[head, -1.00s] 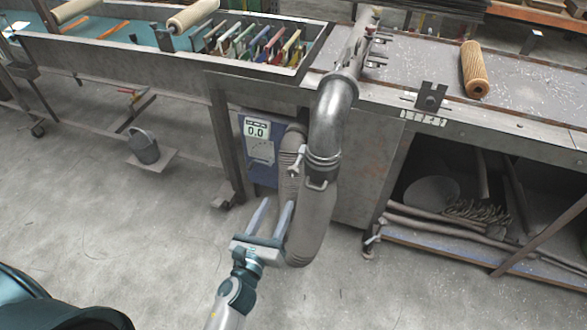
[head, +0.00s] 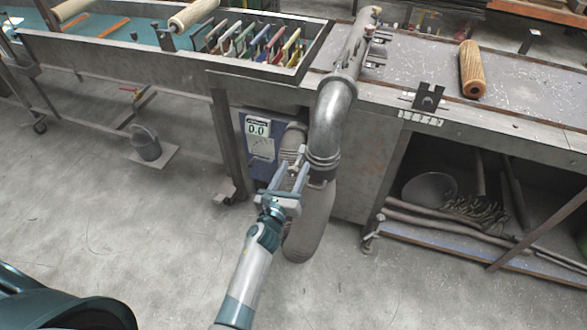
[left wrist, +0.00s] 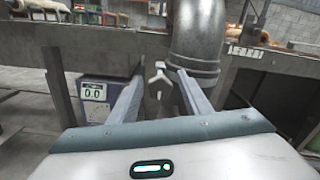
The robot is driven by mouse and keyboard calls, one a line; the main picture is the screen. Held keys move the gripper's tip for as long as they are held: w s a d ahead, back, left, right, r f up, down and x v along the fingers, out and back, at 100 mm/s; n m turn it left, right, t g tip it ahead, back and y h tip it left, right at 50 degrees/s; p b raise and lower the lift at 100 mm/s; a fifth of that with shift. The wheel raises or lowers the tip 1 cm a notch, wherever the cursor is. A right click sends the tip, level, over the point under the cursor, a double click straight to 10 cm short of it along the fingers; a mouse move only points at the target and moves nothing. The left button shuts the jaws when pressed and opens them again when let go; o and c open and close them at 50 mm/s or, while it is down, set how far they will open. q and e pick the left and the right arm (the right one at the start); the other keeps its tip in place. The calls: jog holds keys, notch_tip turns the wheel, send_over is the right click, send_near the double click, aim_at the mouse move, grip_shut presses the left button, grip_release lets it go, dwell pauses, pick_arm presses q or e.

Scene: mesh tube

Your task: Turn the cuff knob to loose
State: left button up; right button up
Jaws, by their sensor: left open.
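The cuff knob (head: 298,155) is a small light metal piece with forked wings, on the left side of the clamp band (head: 324,162) around the lower end of the metal elbow pipe (head: 333,112). A grey flexible hose (head: 312,225) hangs below the band. My left gripper (head: 292,170) is open just in front of the knob. In the left wrist view the knob (left wrist: 157,74) shows between the two fingertips of the left gripper (left wrist: 160,82); I cannot tell whether they touch it. My right gripper is not in view.
A blue box with a display reading 0.0 (head: 257,128) stands behind the hose. The steel bench (head: 365,165) is close behind the pipe. The floor in front is clear.

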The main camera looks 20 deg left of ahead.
pick_arm(q)
jog(key=shift+w, duration=0.15)
jog(key=c, duration=1)
jog(key=shift+c, duration=0.2)
